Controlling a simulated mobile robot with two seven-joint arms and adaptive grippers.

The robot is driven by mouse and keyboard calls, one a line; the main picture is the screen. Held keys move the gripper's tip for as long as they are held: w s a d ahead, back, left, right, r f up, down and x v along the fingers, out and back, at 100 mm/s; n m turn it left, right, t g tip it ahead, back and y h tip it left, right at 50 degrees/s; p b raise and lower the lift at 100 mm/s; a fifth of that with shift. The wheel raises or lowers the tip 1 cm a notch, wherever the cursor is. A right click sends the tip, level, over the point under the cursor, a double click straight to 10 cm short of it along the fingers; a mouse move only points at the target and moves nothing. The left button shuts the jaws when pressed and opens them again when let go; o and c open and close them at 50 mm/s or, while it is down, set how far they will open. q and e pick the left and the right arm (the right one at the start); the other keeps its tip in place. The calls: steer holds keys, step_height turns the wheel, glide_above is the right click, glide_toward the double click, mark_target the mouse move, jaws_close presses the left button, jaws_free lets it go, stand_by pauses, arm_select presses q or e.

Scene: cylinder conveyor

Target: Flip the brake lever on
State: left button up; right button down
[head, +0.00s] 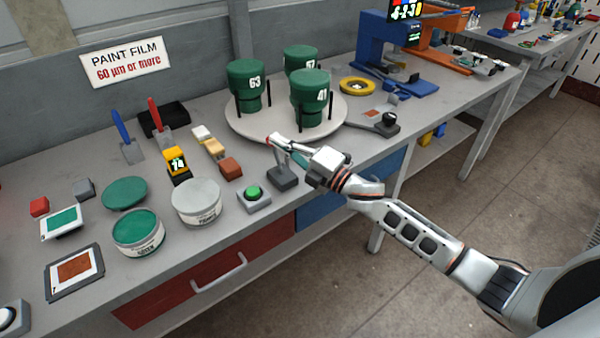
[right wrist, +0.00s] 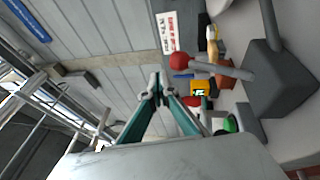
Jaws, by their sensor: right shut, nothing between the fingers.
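The brake lever's dark grey box (head: 284,178) stands near the front edge of the bench, right of the green button. In the right wrist view, the box (right wrist: 280,80) carries a grey rod ending in a red knob (right wrist: 180,60). My right gripper (head: 277,141) is above and just behind the box in the head view, partly covering the lever. In the right wrist view, its teal fingers (right wrist: 157,90) meet at the tips, with nothing between them. The knob looks to be beside the fingertips; I cannot tell whether they touch. My left gripper is out of view.
A round turntable (head: 240,127) with green numbered cylinders (head: 247,85) stands behind my gripper. A green button (head: 254,193), a yellow gauge (head: 177,164) and paint tins (head: 197,203) stand to the left. A black-knobbed device (head: 387,123) is to the right.

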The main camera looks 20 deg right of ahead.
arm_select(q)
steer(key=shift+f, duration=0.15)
arm_select(e)
steer(key=shift+w+a, duration=0.2)
steer(key=shift+w, duration=0.35)
